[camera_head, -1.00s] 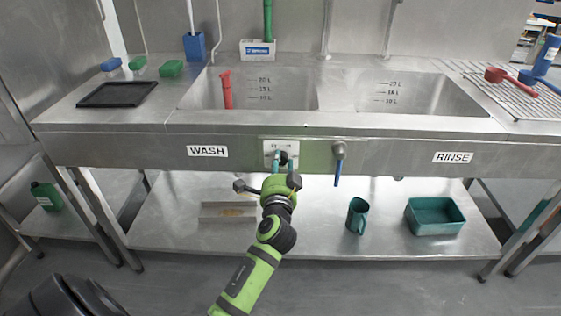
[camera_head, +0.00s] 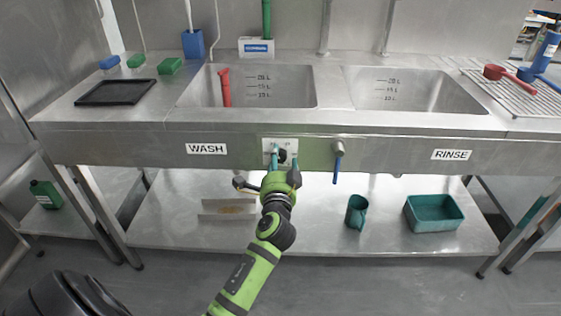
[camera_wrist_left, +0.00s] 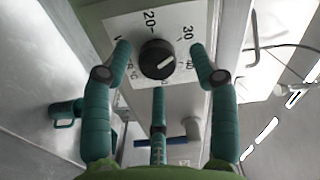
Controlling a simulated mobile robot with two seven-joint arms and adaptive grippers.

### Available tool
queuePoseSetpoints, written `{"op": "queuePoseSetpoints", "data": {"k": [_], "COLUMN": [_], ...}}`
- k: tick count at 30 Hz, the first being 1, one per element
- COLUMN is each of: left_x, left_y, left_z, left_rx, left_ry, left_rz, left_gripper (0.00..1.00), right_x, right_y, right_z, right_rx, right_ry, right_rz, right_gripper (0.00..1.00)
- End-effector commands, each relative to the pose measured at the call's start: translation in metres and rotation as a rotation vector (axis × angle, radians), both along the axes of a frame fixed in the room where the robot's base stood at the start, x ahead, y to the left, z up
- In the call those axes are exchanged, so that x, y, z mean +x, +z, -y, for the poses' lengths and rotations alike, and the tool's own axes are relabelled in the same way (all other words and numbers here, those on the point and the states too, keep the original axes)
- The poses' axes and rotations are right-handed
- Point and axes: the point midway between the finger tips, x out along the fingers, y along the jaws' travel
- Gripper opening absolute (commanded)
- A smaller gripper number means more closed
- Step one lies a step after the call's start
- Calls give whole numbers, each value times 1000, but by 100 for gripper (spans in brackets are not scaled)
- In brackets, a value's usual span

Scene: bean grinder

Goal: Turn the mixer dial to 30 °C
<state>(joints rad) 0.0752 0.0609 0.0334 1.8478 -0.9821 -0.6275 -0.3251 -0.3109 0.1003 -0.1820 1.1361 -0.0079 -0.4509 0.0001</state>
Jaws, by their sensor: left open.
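The mixer dial (camera_wrist_left: 157,59) is a round black knob on a white plate (camera_wrist_left: 128,22) marked 20, 30 and 40. A pale pointer mark on the knob lies toward the right in the left wrist view; its exact reading is unclear. In the head view the plate (camera_head: 267,144) is on the sink front, and the knob is partly hidden by my fingers. My left gripper (camera_head: 281,155) is at the plate. In the left wrist view its teal fingers (camera_wrist_left: 161,55) are spread, with one on each side of the knob and a third below. Contact with the knob is not clear. My right gripper is not in view.
A tap valve with a blue lever (camera_head: 338,168) hangs just right of the plate. The wash basin (camera_head: 295,88) and rinse basin (camera_head: 435,92) are above. A teal jug (camera_head: 356,212) and a teal tub (camera_head: 435,212) stand on the lower shelf (camera_head: 310,235).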

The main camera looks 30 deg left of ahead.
Motion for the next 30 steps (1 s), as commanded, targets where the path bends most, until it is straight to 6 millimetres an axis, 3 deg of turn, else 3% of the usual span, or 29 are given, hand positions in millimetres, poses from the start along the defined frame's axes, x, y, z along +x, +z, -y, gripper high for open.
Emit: {"op": "queuePoseSetpoints", "data": {"k": [5, 18, 30], "left_x": [-18, -90, -101], "left_y": [-2, -1, 1], "left_z": [12, 56, 63], "left_rx": [-3, -2, 2], "left_ry": [-1, -2, -2], "left_rz": [-3, -1, 2], "left_gripper": [60, 60, 60], "right_x": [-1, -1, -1], "right_y": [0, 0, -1], "right_z": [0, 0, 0], "right_rx": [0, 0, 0], "right_ry": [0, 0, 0], "right_rz": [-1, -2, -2], "right_gripper": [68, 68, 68]}}
